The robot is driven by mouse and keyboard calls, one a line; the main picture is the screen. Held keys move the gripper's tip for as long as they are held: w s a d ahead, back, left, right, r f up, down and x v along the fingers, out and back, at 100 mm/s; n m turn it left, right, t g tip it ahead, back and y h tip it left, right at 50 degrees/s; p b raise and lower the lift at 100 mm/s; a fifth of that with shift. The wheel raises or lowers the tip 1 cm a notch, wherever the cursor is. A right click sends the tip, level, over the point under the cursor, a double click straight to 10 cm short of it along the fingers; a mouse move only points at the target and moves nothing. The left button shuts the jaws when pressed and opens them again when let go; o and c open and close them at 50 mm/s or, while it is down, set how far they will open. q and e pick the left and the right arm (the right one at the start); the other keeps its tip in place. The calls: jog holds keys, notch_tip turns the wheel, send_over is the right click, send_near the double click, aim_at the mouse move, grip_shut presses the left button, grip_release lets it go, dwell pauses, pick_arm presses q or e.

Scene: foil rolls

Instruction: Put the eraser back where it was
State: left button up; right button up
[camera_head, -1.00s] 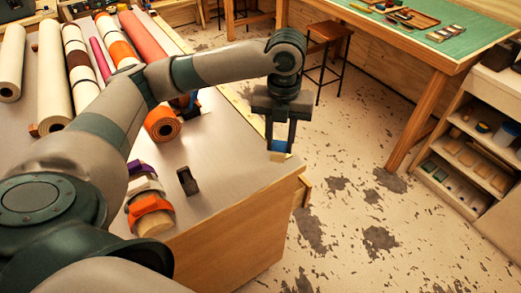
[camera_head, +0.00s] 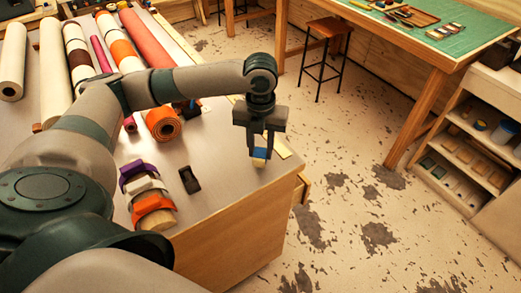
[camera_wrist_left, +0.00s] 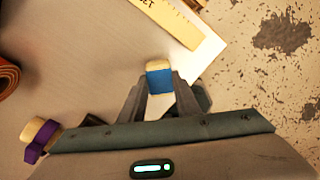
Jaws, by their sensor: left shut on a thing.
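The eraser (camera_head: 259,158) is a small cream block with a blue sleeve. My left gripper (camera_head: 260,149) is shut on it, near the right corner of the work table (camera_head: 225,160). In the left wrist view the eraser (camera_wrist_left: 159,79) sits between the fingertips of the left gripper (camera_wrist_left: 160,92), with its cream end pointing away. I cannot tell whether the eraser touches the tabletop. My right gripper is not in view.
A ruler (camera_wrist_left: 172,22) lies at the table corner. A dark block (camera_head: 189,180), banded rolls (camera_head: 148,195) and an orange roll (camera_head: 163,125) lie nearby. Long rolls (camera_head: 52,70) fill the back. A stool (camera_head: 328,45) stands beyond.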

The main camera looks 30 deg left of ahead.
aim_at(261, 152)
pick_arm(q)
jog(key=shift+f, duration=0.9)
jog(key=shift+f, duration=0.15)
jog(key=o, duration=1)
jog(key=shift+r, duration=0.2)
jog(key=shift+r+b, duration=1.4)
jog(key=shift+r, duration=4.6)
